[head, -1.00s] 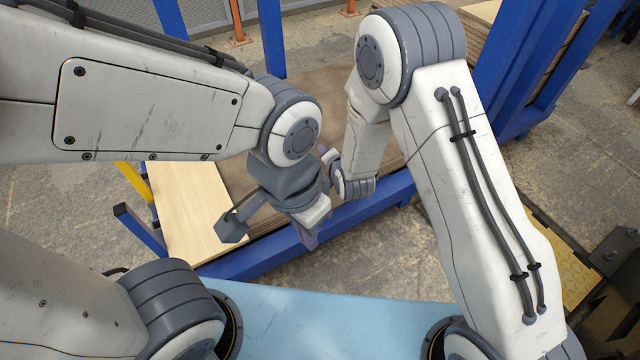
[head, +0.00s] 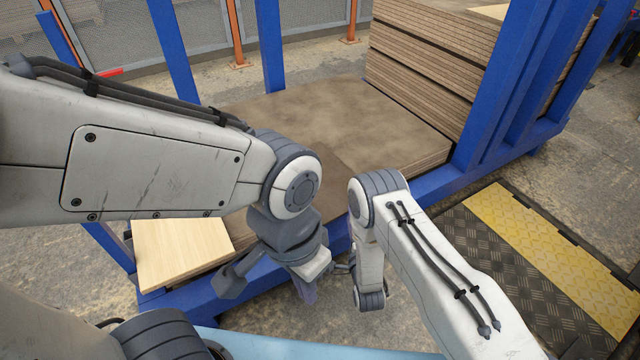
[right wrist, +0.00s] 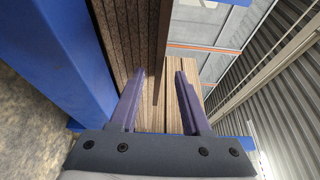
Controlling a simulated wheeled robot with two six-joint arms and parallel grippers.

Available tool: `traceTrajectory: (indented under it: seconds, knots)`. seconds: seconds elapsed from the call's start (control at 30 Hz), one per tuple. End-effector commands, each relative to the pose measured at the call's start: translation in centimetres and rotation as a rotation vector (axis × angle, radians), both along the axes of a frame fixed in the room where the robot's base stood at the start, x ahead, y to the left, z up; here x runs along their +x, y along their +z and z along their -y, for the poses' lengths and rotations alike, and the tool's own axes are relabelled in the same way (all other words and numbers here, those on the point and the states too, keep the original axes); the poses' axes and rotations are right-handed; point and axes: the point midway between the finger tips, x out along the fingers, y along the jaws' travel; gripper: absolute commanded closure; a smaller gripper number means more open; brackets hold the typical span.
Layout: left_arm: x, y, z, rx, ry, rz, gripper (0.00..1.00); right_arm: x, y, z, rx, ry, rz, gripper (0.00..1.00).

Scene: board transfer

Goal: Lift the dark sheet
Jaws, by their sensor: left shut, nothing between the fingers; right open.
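A broad dark brown sheet (head: 330,110) lies flat on top of the low stack in the blue rack; part of it is hidden behind my left arm. My left gripper (head: 306,292) is shut and empty, pointing down by the rack's front rail. My right gripper in the head view is mostly hidden by its own wrist, just right of the left one. In the right wrist view my right gripper (right wrist: 160,74) is open, with layered brown board edges (right wrist: 142,40) seen beyond and between its fingers. I cannot tell whether they touch.
A pale wood board (head: 180,255) lies at the rack's left end. A taller stack of brown boards (head: 425,65) stands at the back right. Blue posts (head: 510,90) and a front rail (head: 260,280) bound the rack. A yellow and black floor plate (head: 530,240) lies to the right.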

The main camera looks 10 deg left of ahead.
Motion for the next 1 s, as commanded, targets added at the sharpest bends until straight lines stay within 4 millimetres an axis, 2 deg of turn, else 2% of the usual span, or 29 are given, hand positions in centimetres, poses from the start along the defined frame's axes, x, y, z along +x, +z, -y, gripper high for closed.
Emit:
traceTrajectory:
  seconds: [0.1,0.27,0.47,0.6,0.87,0.9,0.97,1.0]
  knots:
    - [0.0,-1.0,0.0,0.0,0.0,0.0,1.0,1.6,-0.2,-0.3,0.0,-0.001,0.002,0.53]
    - [0.0,-1.5,0.0,-0.001,0.0,0.001,1.0,2.6,-0.3,-0.5,-0.001,-0.001,0.0,0.53]
    - [0.0,-3.9,0.0,-0.001,0.0,0.001,1.0,5.4,-0.6,-0.7,-0.001,-0.002,0.003,0.53]
    - [0.0,-4.5,0.0,0.0,0.0,0.0,1.0,7.0,-0.4,-1.1,-0.002,0.0,0.001,0.53]
    - [0.0,-4.4,0.0,-0.001,0.0,0.001,1.0,7.4,-0.2,-1.2,-0.004,0.0,-0.002,0.53]
    - [0.0,-4.4,0.0,-0.001,0.0,0.001,1.0,7.3,-0.2,-1.2,-0.004,0.0,-0.002,0.56]
    - [0.0,-4.4,0.0,-0.001,0.0,0.001,1.0,7.3,-0.2,-1.2,-0.004,0.0,-0.002,0.79]
    - [0.0,-4.4,0.0,-0.001,0.0,0.001,1.0,7.3,-0.2,-1.2,-0.004,0.0,-0.002,0.95]
